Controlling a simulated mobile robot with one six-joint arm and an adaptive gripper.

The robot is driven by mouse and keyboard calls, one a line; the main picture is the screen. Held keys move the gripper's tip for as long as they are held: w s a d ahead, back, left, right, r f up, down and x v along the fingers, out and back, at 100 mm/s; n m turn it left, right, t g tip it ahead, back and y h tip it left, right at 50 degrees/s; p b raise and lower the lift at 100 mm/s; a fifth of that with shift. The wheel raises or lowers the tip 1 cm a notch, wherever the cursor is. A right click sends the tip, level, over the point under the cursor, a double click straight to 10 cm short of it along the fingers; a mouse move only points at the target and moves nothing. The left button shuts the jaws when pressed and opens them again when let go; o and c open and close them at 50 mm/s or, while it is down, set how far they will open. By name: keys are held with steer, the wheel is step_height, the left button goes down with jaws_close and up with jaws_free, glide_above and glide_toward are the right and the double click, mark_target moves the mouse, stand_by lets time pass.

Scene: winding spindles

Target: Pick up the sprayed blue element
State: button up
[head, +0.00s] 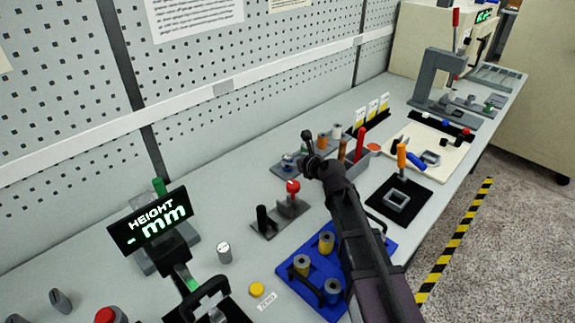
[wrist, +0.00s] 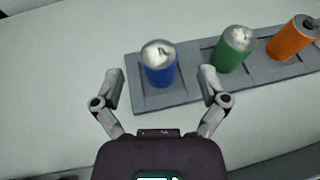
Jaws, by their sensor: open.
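The blue element (wrist: 160,72) is an upright cylinder with a patchy whitish-silver top, at the left end of a grey tray (wrist: 150,101) in the wrist view. A green cylinder (wrist: 229,53) with a similar pale top and an orange one (wrist: 291,40) with a dark top stand to its right. My gripper (wrist: 159,78) is open and empty, its fingers spread to either side of the blue element in the picture; I cannot tell how near they are. In the head view my gripper (head: 309,162) is over the bench by the grey tray, and hides part of it.
A blue tray (head: 312,264) with yellow-and-grey spools stands in front, beside my arm. A red-topped grey fixture (head: 292,196) is left of my gripper. The pegboard wall (head: 240,75) rises behind.

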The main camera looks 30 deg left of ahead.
mark_target(289, 158)
steer(key=shift+b+x, duration=0.6)
steer(key=shift+x, duration=1.4)
steer(key=shift+s, duration=0.1)
steer(key=c, duration=1.3)
